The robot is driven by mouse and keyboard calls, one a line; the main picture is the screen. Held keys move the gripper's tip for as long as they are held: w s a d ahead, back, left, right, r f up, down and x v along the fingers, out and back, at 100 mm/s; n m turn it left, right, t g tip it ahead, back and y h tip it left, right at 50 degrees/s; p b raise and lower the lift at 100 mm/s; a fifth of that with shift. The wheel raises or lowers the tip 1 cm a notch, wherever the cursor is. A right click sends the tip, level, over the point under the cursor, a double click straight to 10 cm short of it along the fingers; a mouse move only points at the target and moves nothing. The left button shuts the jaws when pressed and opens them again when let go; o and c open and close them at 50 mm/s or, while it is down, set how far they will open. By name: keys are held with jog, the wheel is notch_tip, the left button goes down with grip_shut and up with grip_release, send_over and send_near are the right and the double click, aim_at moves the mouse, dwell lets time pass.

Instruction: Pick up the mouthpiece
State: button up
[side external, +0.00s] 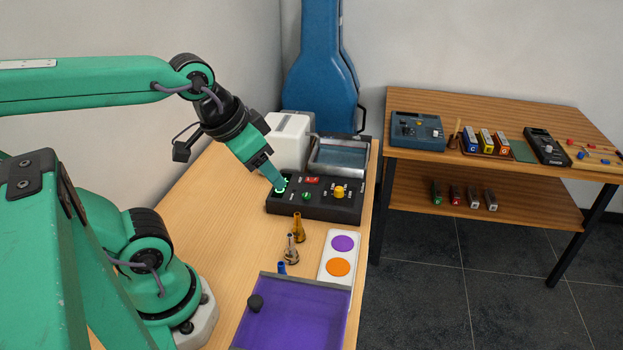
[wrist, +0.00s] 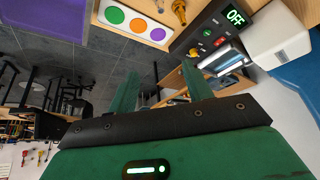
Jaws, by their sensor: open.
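A brass-coloured mouthpiece (side external: 298,228) stands upright on the wooden table, just in front of the black control box. A duller metal mouthpiece (side external: 291,249) stands nearer the camera, and a small blue piece (side external: 282,268) is beside the purple tray. In the wrist view a gold mouthpiece (wrist: 179,11) shows at the top edge, partly cut off. My gripper (side external: 279,186) is over the left end of the control box, behind the mouthpieces and apart from them. In the wrist view my gripper (wrist: 160,80) has its two green fingers spread with nothing between them.
The black control box (side external: 318,210) has knobs and a lit display, reading OFF in the wrist view. A white box (side external: 288,140) and metal bin (side external: 340,157) stand behind. Table left is clear.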

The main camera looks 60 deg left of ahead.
jog(key=shift+f, duration=0.1)
jog(key=m+g, duration=0.8)
jog(key=g, duration=0.1)
send_over(281, 270)
jog(key=w, duration=0.2)
jog(key=shift+y, duration=0.3)
jog(key=f, duration=1.4)
jog(key=shift+w+a+f, duration=0.15)
jog(key=shift+a+f, duration=0.05)
jog(key=shift+a, duration=0.05)
jog(key=shift+f, duration=0.1)
jog(key=shift+x, duration=1.25)
jog(key=shift+f, duration=0.1)
jog(key=shift+x, duration=2.45)
